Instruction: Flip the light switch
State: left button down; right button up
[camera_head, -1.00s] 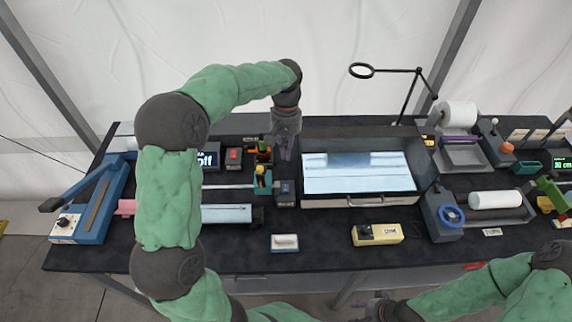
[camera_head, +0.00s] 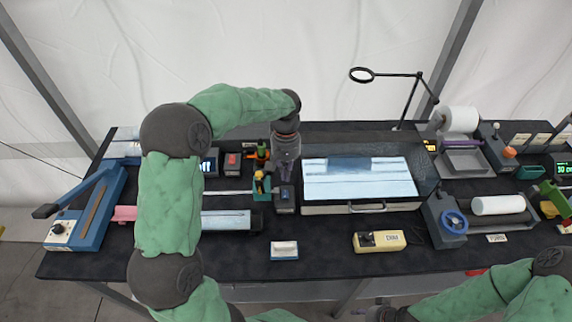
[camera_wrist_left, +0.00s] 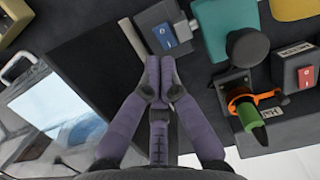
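My left gripper (camera_head: 284,172) reaches down from above, just left of the light box (camera_head: 303,209) with its bright panel. In the left wrist view its purple fingers (camera_wrist_left: 160,76) are together and hold nothing visible. A small dark switch box with a blue label (camera_head: 285,202) stands just in front of the fingertips; in the left wrist view this box (camera_wrist_left: 165,38) lies just beyond them. Contact cannot be told. No label names the light switch.
A teal-based device (camera_head: 261,184) stands close left of the switch box.

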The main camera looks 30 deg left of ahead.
aim_at(286, 196)
pick_arm(q)
jog(key=f, duration=0.2)
jog(key=f+b, duration=0.1)
jog(key=f, duration=0.1)
jog(key=s+f, duration=0.1)
jog(key=f, duration=0.1)
jog(key=shift+s+d+f, duration=0.1)
jog(key=shift+d+f, duration=0.25)
